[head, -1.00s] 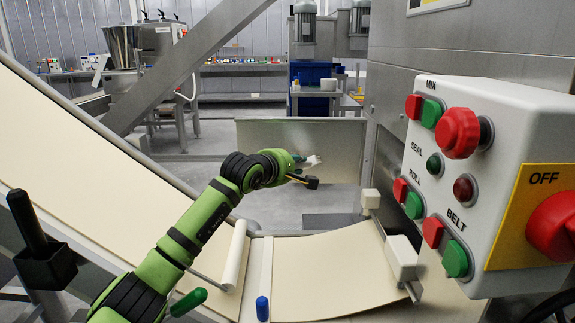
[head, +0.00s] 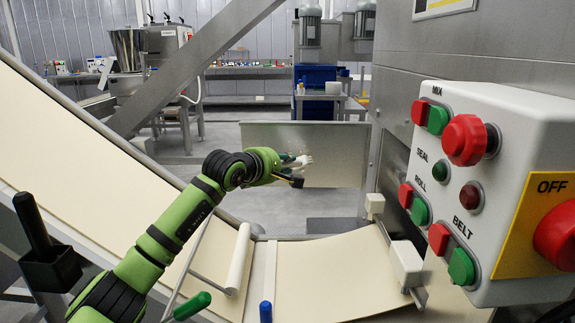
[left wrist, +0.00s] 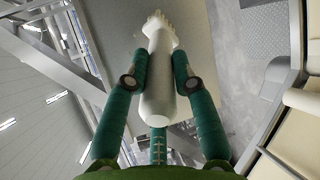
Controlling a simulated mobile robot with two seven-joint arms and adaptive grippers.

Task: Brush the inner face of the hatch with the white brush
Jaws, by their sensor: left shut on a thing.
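The hatch (head: 340,150) is a flat, upright, pale metal panel standing open beyond the belt in the head view. My left gripper (head: 290,163) is in front of its face, shut on the white brush (head: 304,161). In the left wrist view the green fingers of the left gripper (left wrist: 157,80) clasp the handle of the white brush (left wrist: 158,60) from both sides. The bristle end points away from the palm, over the panel's face. I cannot tell whether the bristles touch it. My right gripper is not in view.
A control box (head: 500,190) with red and green buttons stands close at the right. A pale dough sheet (head: 335,275) lies on the belt below, with a white roller (head: 238,258) beside it. A slanted metal beam (head: 200,65) crosses at the upper left. Open floor shows behind.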

